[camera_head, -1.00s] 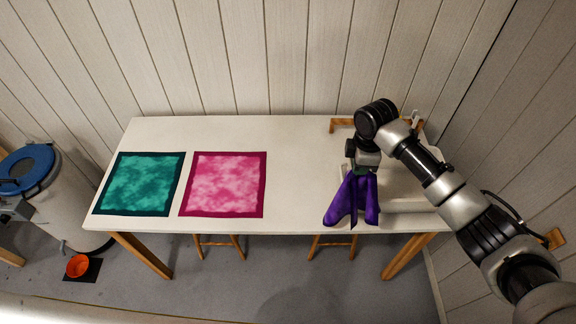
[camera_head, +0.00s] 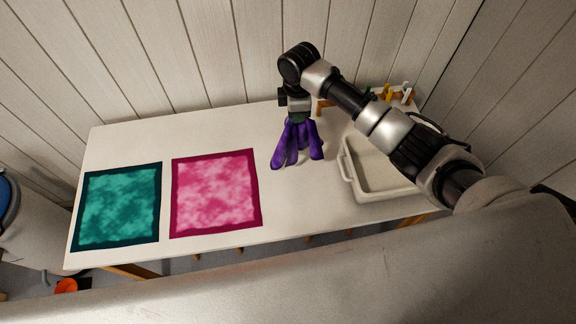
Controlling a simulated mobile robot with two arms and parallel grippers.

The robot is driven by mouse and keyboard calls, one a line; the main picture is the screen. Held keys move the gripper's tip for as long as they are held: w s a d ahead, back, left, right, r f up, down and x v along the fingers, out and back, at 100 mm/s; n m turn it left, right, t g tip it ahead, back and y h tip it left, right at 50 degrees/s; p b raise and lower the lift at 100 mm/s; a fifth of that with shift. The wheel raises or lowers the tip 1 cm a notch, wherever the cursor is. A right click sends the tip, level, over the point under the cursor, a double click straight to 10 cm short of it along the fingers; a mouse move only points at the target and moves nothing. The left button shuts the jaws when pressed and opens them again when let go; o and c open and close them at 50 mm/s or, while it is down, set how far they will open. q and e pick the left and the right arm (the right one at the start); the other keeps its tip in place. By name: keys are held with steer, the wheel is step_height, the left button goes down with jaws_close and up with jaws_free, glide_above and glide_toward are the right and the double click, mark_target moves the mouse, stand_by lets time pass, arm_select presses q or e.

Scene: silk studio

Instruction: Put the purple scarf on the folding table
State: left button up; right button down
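The purple scarf (camera_head: 297,146) hangs gathered in folds from my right gripper (camera_head: 298,117). The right gripper points down and is shut on the scarf's upper part; its fingertips are mostly hidden by the cloth. The scarf is over the white folding table (camera_head: 225,130), to the right of the pink cloth. I cannot tell whether its lower edge touches the tabletop. My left gripper is not in view.
A teal cloth (camera_head: 118,205) and a pink cloth (camera_head: 215,192) lie flat on the table's left half. A white tray (camera_head: 350,180) stands at the right, under my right arm. A wooden rack (camera_head: 394,97) with clips is behind it. White table shows between the pink cloth and the tray.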

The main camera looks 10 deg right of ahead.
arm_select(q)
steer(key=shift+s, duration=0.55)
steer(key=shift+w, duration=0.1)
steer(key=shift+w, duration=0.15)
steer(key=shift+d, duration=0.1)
